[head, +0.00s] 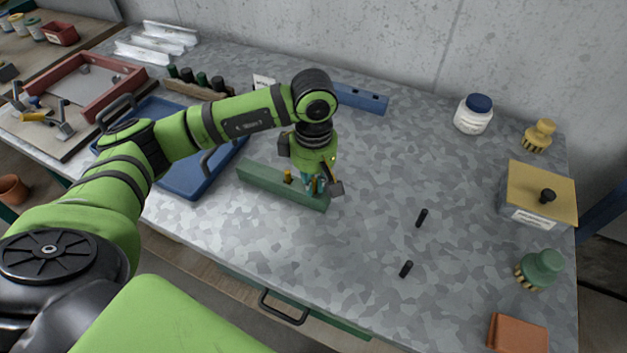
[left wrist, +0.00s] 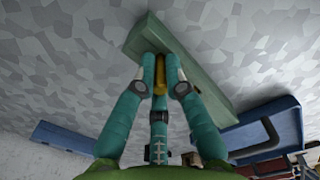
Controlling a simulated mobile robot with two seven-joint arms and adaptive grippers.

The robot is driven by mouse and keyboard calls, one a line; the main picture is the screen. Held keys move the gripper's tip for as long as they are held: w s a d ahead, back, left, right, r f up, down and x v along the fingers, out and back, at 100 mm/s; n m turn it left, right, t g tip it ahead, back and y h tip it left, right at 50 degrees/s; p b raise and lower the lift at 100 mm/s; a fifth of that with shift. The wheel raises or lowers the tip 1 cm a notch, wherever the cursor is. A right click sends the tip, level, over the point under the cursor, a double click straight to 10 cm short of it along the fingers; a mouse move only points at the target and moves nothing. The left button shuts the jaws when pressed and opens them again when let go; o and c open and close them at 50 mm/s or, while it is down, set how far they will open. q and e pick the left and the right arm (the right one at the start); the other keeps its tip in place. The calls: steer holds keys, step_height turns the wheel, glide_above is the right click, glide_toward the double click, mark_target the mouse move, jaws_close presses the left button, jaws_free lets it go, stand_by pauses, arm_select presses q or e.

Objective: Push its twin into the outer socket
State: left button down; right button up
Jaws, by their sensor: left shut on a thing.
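A long green block (head: 262,184) lies on the grey speckled table, and it also shows in the left wrist view (left wrist: 205,98). A small yellow plug (head: 287,176) stands upright in the block near its middle. My left gripper (head: 315,187) points down at the block's right end. In the left wrist view its teal fingers (left wrist: 160,66) are closed around a second yellow plug (left wrist: 160,76), which is over the block's top. The fingers hide the plug's lower end, so I cannot tell how deep it sits. My right gripper is not in view.
Two black pegs (head: 421,217) (head: 406,269) lie on the clear table to the right. A blue tray (head: 183,178) is left of the block. A blue bar (head: 360,98) lies behind. A yellow-lidded box (head: 540,192) and a white jar (head: 473,116) stand further right.

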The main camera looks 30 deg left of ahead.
mark_target(314, 179)
arm_select(q)
steer(key=c, duration=1.2)
jaws_free()
steer(key=shift+f, duration=0.1)
step_height(314, 179, up, 12)
steer(key=shift+r, duration=0.15)
